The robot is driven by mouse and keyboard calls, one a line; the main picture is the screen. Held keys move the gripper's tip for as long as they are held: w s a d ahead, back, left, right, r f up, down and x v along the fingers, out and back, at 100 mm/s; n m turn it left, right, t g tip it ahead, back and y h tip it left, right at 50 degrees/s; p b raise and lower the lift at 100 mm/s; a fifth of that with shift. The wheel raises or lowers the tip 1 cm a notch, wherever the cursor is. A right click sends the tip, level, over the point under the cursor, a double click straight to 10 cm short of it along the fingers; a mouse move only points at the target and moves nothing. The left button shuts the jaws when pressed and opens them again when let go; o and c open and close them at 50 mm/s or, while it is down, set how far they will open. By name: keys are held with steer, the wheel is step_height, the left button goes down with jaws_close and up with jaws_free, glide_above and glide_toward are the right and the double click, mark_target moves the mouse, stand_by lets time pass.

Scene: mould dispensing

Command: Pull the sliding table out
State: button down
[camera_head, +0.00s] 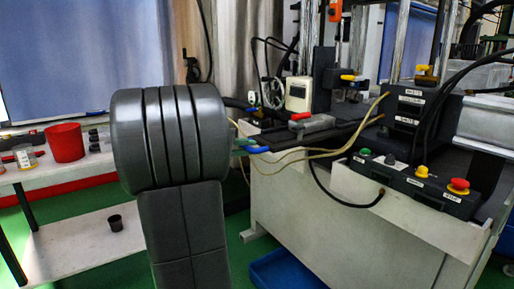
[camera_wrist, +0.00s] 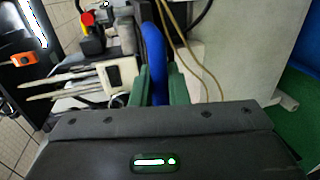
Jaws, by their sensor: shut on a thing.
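My gripper (camera_wrist: 159,88) has green fingers, which are shut on a blue handle (camera_wrist: 154,48) in the wrist view. In the head view the blue handle (camera_head: 258,149) shows at the front left edge of the machine, with a green fingertip (camera_head: 243,143) beside it. The handle sits at the near end of dark rails or a dark slide (camera_head: 315,138), which seems to be the sliding table. My large grey arm link hides most of the gripper in the head view.
The pale machine bench (camera_head: 330,225) carries a control panel (camera_head: 410,180) with buttons. Thin yellow hoses (camera_head: 330,152) hang close to the handle. A side table at left holds a red cup (camera_head: 66,143). A blue bin (camera_head: 285,270) lies on the green floor.

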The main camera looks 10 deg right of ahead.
steer(key=shift+s+a, duration=0.15)
steer(key=shift+a, duration=0.15)
steer(key=c, duration=1.5)
jaws_free()
steer(key=shift+a, duration=0.1)
steer(key=p+v, duration=0.2)
steer(key=v, duration=1.1)
steer(key=shift+s+a+p, duration=0.2)
steer(key=shift+a+p, duration=0.05)
steer(key=shift+p, duration=0.15)
steer(key=shift+d, duration=0.1)
steer(key=b+x, duration=0.2)
steer(key=x, duration=1.1)
steer(key=shift+w+d+b, duration=0.1)
steer(key=shift+w+b, duration=0.05)
steer(key=shift+b, duration=0.2)
steer(key=shift+w+d, duration=0.1)
steer(key=shift+d, duration=0.1)
